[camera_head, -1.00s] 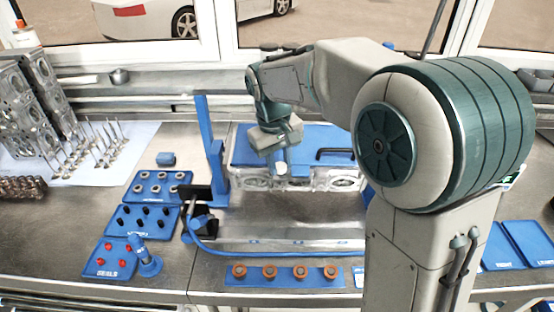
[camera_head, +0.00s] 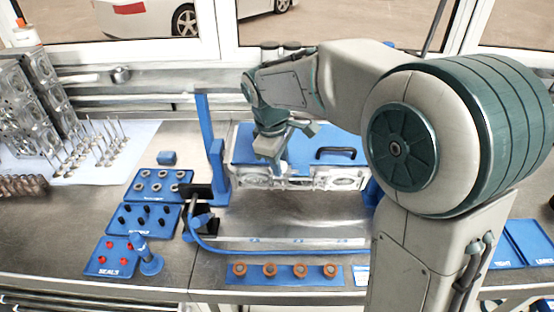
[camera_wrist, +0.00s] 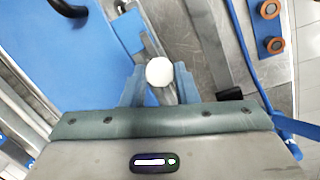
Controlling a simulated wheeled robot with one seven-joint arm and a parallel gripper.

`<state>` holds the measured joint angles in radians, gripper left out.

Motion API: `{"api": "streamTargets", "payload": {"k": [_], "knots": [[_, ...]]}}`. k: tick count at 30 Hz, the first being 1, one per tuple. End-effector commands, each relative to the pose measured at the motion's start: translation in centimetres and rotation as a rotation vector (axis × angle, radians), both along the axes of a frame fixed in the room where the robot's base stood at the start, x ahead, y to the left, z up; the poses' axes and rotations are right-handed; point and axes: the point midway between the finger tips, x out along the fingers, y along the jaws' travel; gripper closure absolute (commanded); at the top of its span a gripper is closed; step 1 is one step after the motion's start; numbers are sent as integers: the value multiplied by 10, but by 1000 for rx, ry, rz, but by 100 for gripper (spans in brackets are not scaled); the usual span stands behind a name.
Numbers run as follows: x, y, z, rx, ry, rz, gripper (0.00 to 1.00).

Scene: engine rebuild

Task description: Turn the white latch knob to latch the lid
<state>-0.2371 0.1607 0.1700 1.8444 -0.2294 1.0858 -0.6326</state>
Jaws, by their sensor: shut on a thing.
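The white latch knob (camera_wrist: 159,71) is a round white knob between the fingertips in the wrist view. My gripper (camera_wrist: 159,84) is shut on it, with a blue-grey finger on either side. In the head view my gripper (camera_head: 280,165) points down at the front edge of the blue lid (camera_head: 300,143), and hides most of the knob there. The lid lies flat over the clear and metal engine block (camera_head: 335,179) and carries a black handle (camera_head: 336,152). The lid also shows in the wrist view (camera_wrist: 95,45).
A blue post (camera_head: 207,130) stands left of the block. Blue trays (camera_head: 125,240) of small parts lie at the left, beside a blue cylinder tool (camera_head: 148,258). A blue strip (camera_head: 285,281) with orange-brown rings lies at the front.

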Motion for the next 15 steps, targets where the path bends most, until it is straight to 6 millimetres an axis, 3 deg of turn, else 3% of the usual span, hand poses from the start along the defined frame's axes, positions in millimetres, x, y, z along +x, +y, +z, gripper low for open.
{"api": "streamTargets", "payload": {"k": [14,15], "knots": [[0,0,0,-2,0,13,96],[0,0,0,-2,0,13,62]]}}
